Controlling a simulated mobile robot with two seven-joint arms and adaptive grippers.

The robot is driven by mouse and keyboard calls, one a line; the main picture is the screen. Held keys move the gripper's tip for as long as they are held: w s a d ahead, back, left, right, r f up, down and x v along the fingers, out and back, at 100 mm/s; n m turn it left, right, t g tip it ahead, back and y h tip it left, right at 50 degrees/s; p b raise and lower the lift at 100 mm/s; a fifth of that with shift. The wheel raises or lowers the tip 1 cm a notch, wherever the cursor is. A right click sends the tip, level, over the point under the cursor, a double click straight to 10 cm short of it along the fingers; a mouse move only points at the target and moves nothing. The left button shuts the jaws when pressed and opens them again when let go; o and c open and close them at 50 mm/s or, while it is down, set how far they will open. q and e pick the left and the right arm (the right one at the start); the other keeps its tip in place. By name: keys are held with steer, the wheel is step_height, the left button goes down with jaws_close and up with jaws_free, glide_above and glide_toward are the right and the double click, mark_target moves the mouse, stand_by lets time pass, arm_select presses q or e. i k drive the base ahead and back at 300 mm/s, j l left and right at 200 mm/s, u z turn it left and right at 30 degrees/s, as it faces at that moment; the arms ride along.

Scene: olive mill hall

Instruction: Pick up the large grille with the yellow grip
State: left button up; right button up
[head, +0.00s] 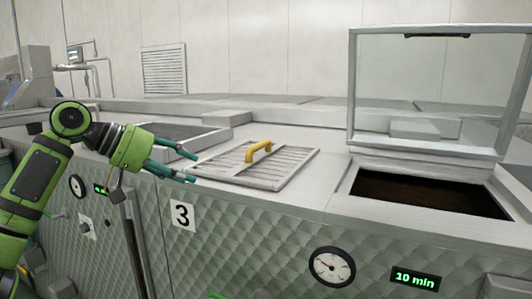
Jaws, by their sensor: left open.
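The large grille (284,169) is a flat metal grating with slats. It lies on the steel top in the middle of the head view, and its yellow grip (258,151) stands up as an arched handle. My left gripper (188,166) is open and empty, just left of the grille, with its teal fingers pointing right toward it. The fingertips are close to the grille's left edge; I cannot tell whether they touch it. The yellow grip is clear of the fingers.
Right of the grille, a dark open hatch (425,194) has its clear framed lid (431,95) raised. Another opening (183,134) lies behind my left gripper.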

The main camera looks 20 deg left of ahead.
mark_target(270, 147)
steer(key=i, duration=1.1)
